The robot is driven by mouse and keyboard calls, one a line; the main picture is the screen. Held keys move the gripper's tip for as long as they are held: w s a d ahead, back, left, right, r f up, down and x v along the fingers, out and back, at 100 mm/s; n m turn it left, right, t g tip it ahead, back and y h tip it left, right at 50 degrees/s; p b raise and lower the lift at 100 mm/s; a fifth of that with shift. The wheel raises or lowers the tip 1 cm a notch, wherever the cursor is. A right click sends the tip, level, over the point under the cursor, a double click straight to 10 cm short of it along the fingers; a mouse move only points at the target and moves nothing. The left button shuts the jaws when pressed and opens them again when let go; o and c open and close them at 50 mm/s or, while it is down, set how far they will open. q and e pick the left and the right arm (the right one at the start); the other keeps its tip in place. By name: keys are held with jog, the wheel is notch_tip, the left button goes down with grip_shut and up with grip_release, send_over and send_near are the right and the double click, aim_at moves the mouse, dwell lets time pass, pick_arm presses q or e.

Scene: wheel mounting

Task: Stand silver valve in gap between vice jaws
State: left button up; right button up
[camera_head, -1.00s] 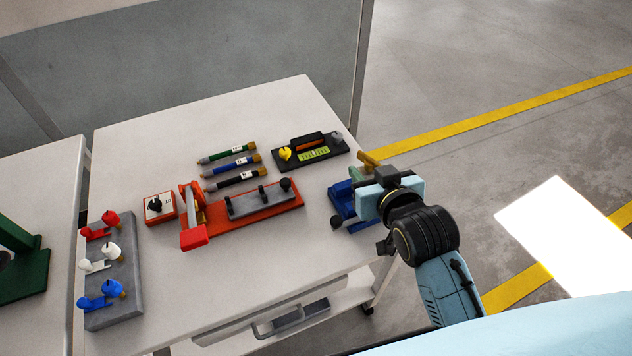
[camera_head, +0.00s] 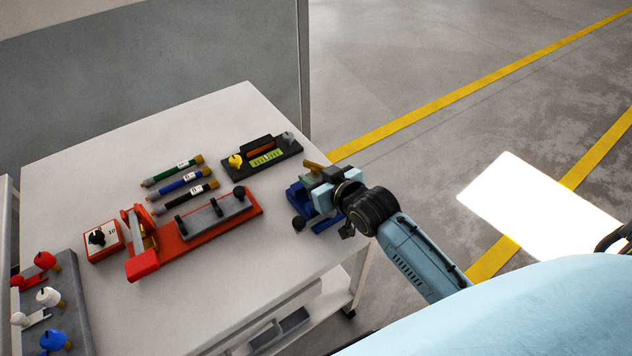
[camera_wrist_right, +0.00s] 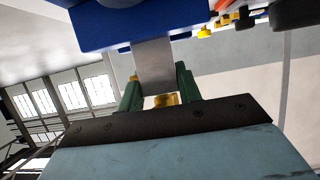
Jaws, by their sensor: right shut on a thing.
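A small blue vice (camera_head: 299,194) stands at the table's right edge, with a dark knob on its near side. It also shows at the top of the right wrist view (camera_wrist_right: 95,25). My right gripper (camera_head: 322,183) is at the vice and covers much of it, including the gap between the jaws. It is shut on what looks like the silver valve, whose brass-coloured part (camera_wrist_right: 165,99) shows between the green fingers. A flat grey piece (camera_wrist_right: 154,65) stands between fingers and vice; I cannot tell whether it is valve or jaw. My left gripper is not in view.
Left of the vice are an orange-red fixture (camera_head: 205,232), a black tray (camera_head: 262,158) with yellow and grey knobs, and several dark rods (camera_head: 180,181). A grey block (camera_head: 75,318) with coloured valves stands at lower left. The table's front (camera_head: 225,300) is clear.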

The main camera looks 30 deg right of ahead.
jog(key=shift+f, duration=0.65)
jog(key=o, duration=1.2)
jog(key=shift+f, duration=0.1)
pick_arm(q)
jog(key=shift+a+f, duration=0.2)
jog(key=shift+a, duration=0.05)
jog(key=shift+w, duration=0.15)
